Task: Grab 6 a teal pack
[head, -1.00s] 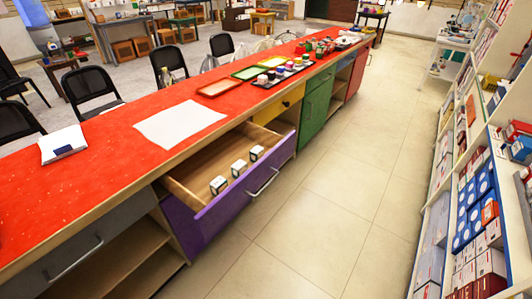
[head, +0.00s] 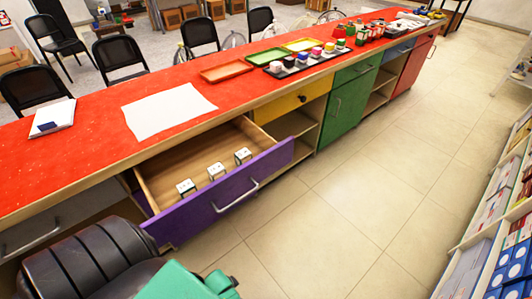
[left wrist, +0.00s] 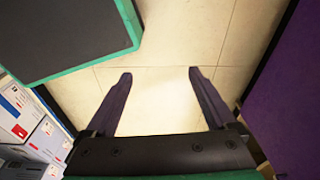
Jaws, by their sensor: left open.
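My left gripper (left wrist: 160,75) is open and empty in the left wrist view, its two dark fingers apart above the pale tiled floor. In the head view my left arm enters at the bottom left, and its gripper cannot be made out there. I cannot make out a teal pack in either view. My right gripper is not in view.
A long red counter (head: 90,135) runs across the head view, with a white sheet (head: 168,108), trays and paint pots on it. Shelves with boxed packs (head: 490,215) stand at the right. Boxes (left wrist: 25,120) show at the wrist view's left. The tiled aisle (head: 345,200) is clear.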

